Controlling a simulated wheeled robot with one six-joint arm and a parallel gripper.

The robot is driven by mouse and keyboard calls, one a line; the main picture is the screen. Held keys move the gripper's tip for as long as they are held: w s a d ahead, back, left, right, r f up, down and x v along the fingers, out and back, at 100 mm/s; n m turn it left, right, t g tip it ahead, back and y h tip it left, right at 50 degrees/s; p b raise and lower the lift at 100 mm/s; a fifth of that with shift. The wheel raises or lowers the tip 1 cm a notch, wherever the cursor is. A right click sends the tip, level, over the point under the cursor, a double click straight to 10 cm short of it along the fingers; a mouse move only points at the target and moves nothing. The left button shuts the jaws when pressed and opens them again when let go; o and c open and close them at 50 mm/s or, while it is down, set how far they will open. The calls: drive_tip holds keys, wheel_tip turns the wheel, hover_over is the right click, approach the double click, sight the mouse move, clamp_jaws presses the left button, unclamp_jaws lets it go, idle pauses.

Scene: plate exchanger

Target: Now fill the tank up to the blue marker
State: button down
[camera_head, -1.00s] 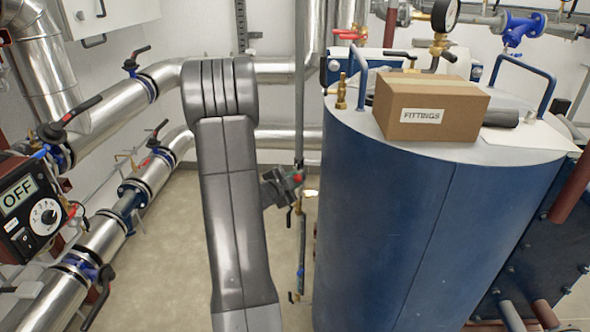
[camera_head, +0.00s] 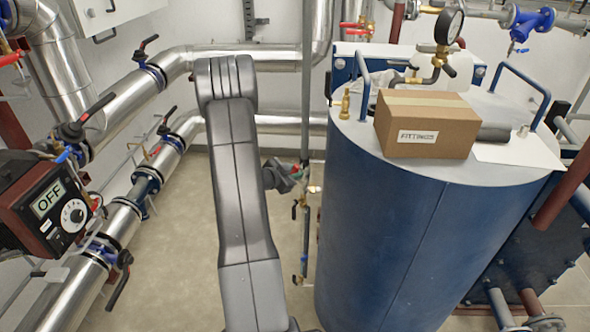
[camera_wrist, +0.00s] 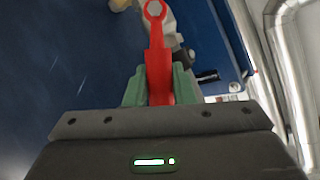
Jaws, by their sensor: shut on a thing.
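The large blue tank (camera_head: 400,250) stands right of centre. My gripper (camera_head: 299,171) is small in the head view, left of the tank beside a thin vertical pipe (camera_head: 304,232). In the wrist view its green fingers (camera_wrist: 160,86) are shut on a red lever (camera_wrist: 157,62). The lever's ring end points away from the gripper, over a pale, blurred fitting (camera_wrist: 178,22). The tank's blue wall also fills the left of the wrist view (camera_wrist: 60,60). I cannot make out a blue marker or a water level.
A cardboard box (camera_head: 428,122) labelled FITTINGS and a brass fitting (camera_head: 345,103) stand on the tank top. A pressure gauge (camera_head: 448,27) rises behind them. A pump (camera_head: 47,205) reading OFF and silver pipes (camera_head: 115,110) line the left. Floor between is bare.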

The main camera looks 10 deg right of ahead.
idle(0.3)
drive_tip(key=c, duration=1.2)
unclamp_jaws()
drive_tip(key=shift+a, duration=0.15)
drive_tip(key=b+v, duration=0.2)
drive_tip(key=v, duration=1.1)
drive_tip(key=shift+s+a, duration=0.25)
